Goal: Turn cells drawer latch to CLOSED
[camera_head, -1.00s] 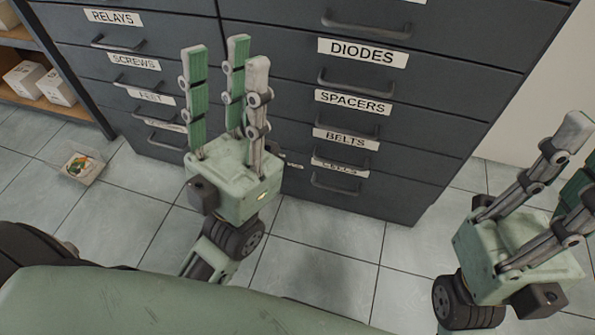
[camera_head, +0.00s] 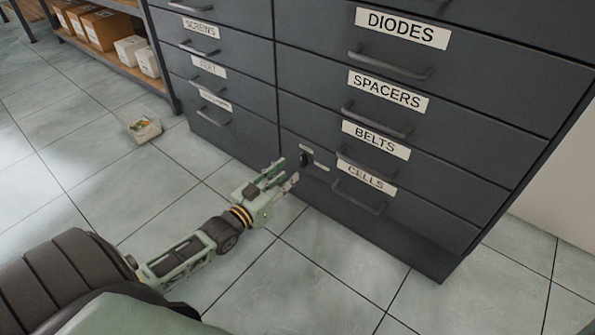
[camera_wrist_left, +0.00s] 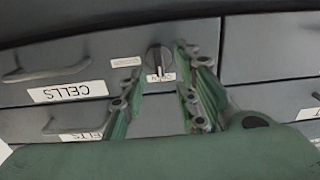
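The cells drawer (camera_head: 345,190) is the lowest labelled drawer of the right column and looks shut. Its dark latch knob (camera_head: 306,159) sits at the drawer's left end, beside small pale labels. In the left wrist view the picture is upside down; the latch knob (camera_wrist_left: 159,60) has its grip ridge roughly upright, in line with a label that seems to read OPEN (camera_wrist_left: 161,77). Another small label, too blurred to read surely, lies to its left (camera_wrist_left: 126,62). My left gripper (camera_head: 283,178) is open and empty, fingers spread toward the knob, apparently short of it. My right gripper is out of view.
The dark drawer cabinet (camera_head: 262,80) fills the middle, with protruding handles such as the cells handle (camera_head: 359,200). Shelves with boxes (camera_head: 107,30) stand behind. The tiled floor before the cabinet is clear.

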